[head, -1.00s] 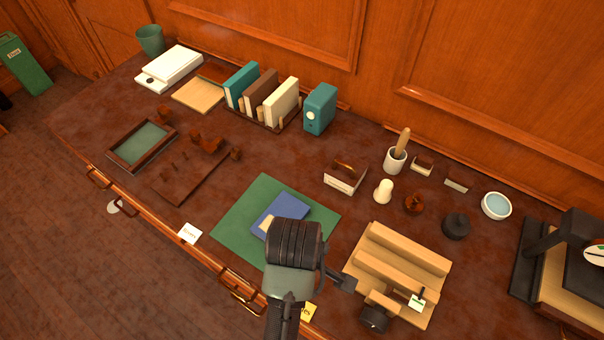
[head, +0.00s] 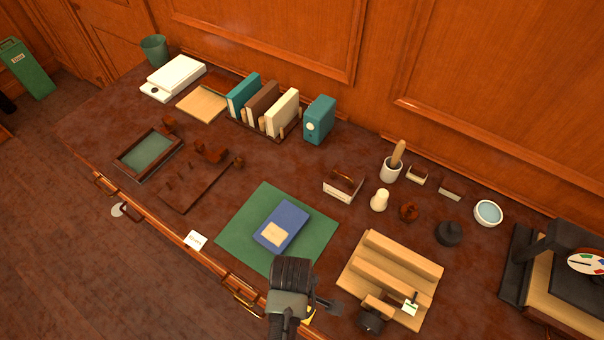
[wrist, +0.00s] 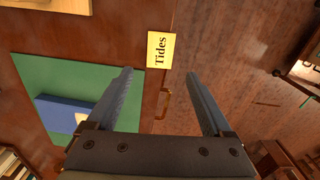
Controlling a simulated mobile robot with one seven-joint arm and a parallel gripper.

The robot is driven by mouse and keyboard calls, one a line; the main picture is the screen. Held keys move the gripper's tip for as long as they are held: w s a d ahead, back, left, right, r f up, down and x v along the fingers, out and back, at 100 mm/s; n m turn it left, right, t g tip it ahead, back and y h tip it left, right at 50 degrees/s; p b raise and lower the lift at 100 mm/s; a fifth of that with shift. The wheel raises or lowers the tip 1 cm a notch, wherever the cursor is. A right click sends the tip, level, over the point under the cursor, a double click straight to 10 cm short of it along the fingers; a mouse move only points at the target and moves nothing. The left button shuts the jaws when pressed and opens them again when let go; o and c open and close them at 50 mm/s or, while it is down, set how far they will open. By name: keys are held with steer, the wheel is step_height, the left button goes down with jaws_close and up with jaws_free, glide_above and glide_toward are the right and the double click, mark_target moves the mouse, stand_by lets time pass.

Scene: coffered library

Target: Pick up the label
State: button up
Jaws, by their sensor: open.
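A yellow label (wrist: 161,49) printed "Tides" lies flat near the front edge of the brown desk in the wrist view. In the head view only a yellow sliver of it (head: 309,314) shows beside my arm. My gripper (wrist: 158,73) is open and empty. In the wrist view its two fingers point toward the label, one tip to each side of it and apart from it. How high the fingers are above the desk is hard to tell. In the head view my arm hides most of the label.
A green mat (head: 235,240) with a blue book (head: 290,219) lies behind my arm. A wooden stepped rack (head: 400,262) with a small tag (head: 410,307) stands to the right. A white card (head: 196,240) lies at the desk's front edge, left. Drawer handles (head: 240,300) jut from the front.

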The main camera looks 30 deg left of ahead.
steer(key=shift+w+d+f, duration=0.1)
steer(key=shift+d+f, duration=0.05)
steer(key=shift+f, duration=0.9)
steer(key=shift+d+f, duration=0.1)
steer(key=shift+f, duration=0.95)
steer(key=shift+c, duration=0.2)
jaws_close()
step_height(320, 180, up, 10)
